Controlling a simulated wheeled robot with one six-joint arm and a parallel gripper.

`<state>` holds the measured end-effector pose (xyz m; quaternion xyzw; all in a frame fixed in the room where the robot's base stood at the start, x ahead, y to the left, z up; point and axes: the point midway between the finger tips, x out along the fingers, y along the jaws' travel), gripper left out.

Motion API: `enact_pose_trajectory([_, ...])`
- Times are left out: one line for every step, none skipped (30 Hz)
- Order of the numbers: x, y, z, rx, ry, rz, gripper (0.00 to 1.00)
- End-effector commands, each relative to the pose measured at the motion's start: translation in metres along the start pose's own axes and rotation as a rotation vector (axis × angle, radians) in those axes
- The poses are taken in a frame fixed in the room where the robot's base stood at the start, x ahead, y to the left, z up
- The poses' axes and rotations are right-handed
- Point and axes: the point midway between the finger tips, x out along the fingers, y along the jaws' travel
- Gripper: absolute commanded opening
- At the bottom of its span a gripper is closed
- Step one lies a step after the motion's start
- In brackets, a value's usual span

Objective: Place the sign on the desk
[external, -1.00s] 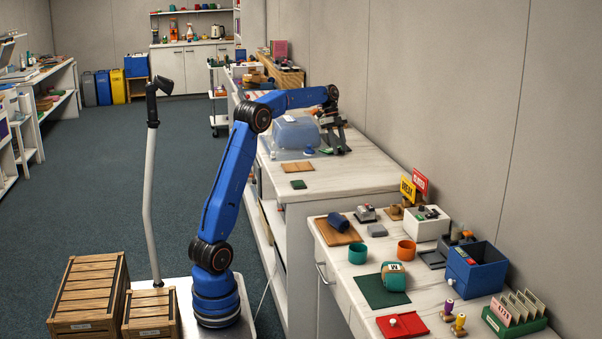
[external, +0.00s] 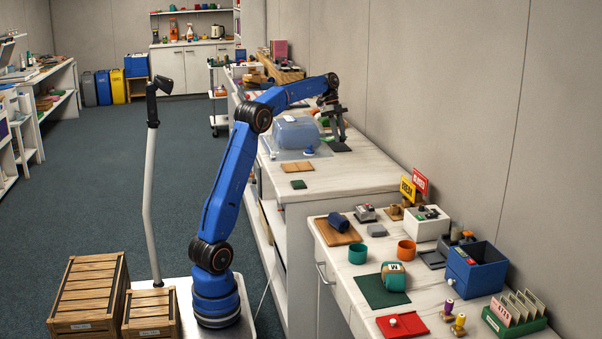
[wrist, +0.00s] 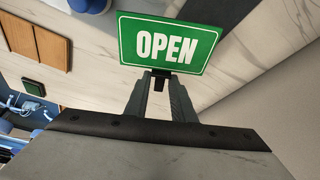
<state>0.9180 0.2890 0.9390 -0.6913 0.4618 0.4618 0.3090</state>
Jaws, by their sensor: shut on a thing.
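A green sign with white "OPEN" lettering (wrist: 168,44) shows upright in the wrist view, just beyond my fingertips. My gripper (wrist: 160,82) is shut on the small dark piece at the sign's lower edge. In the external view my gripper (external: 340,136) points down over the far white desk (external: 345,180), close to a dark flat pad (external: 341,148). The sign is too small and covered to make out clearly there. Whether the sign touches the desk, I cannot tell. Part of a dark pad (wrist: 222,12) shows behind the sign in the wrist view.
A clear blue-tinted bin (external: 297,132) stands left of my gripper. A wooden board (external: 297,167) and a small green square (external: 298,184) lie nearer. The wall is close on the right. A yellow sign (external: 407,189) and a red sign (external: 420,181) stand on the near desk.

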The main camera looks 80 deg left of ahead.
Motion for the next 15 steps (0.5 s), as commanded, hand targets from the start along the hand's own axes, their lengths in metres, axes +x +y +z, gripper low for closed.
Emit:
enact_pose_trajectory([-0.009,-0.001,-0.003,0.002,-0.001,-0.002,0.0])
enact_pose_trajectory([-0.013,-0.001,-0.005,0.002,-0.001,-0.002,0.0])
enact_pose_trajectory([-0.019,0.0,-0.008,0.002,-0.001,-0.001,0.0])
enact_pose_trajectory([-0.022,-0.001,-0.009,0.002,0.0,-0.001,0.0])
enact_pose_trajectory([-0.026,-0.001,-0.011,0.001,-0.001,-0.002,0.0])
enact_pose_trajectory([-0.03,-0.001,-0.012,0.001,0.0,-0.001,0.0])
enact_pose_trajectory([-0.032,0.0,-0.013,0.001,0.0,0.0,0.0])
enact_pose_trajectory([-0.034,-0.001,-0.014,0.001,0.0,0.0,0.0])
enact_pose_trajectory([-0.036,-0.001,-0.015,0.001,0.0,0.0,0.0])
enact_pose_trajectory([-0.038,-0.001,-0.015,0.001,0.0,0.0,0.0])
enact_pose_trajectory([-0.038,0.0,-0.016,0.001,0.0,0.001,0.0])
enact_pose_trajectory([-0.039,0.0,-0.016,0.001,0.0,0.001,0.0])
enact_pose_trajectory([-0.04,0.0,-0.016,0.0,0.0,0.001,0.0])
enact_pose_trajectory([-0.04,0.0,-0.016,-0.001,0.0,0.001,0.0])
enact_pose_trajectory([-0.041,0.0,-0.016,-0.005,0.0,-0.001,0.0])
